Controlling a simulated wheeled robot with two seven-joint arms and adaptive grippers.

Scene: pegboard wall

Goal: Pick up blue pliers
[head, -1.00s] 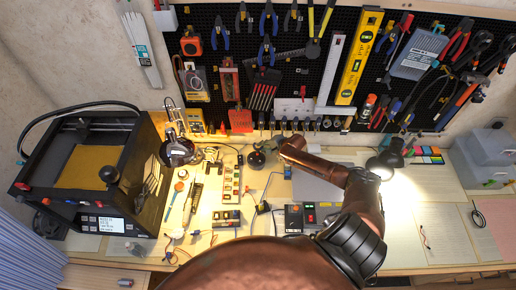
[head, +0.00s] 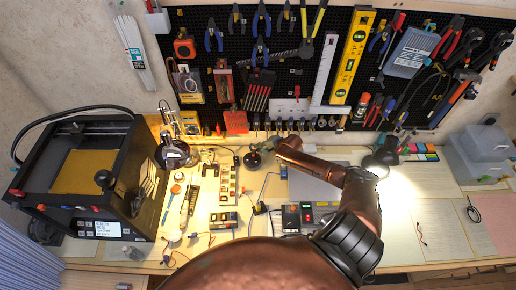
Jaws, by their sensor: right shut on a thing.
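Several blue-handled pliers hang on the black pegboard, at its left (head: 213,39), top middle (head: 262,18) and just below that (head: 260,52). My right arm reaches in from the lower right over the bench. Its dark gripper (head: 254,159) is far off and small, in front of and below the pegboard's bottom edge. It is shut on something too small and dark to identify. The hanging pliers are well above it and apart from it. My left gripper is not in view.
A black 3D printer (head: 90,170) stands at the left. A power strip (head: 228,186) and small tools crowd the bench middle. A black lamp (head: 383,158) stands right of my arm. Grey boxes (head: 482,150) stand far right. The bench's right part is mostly clear.

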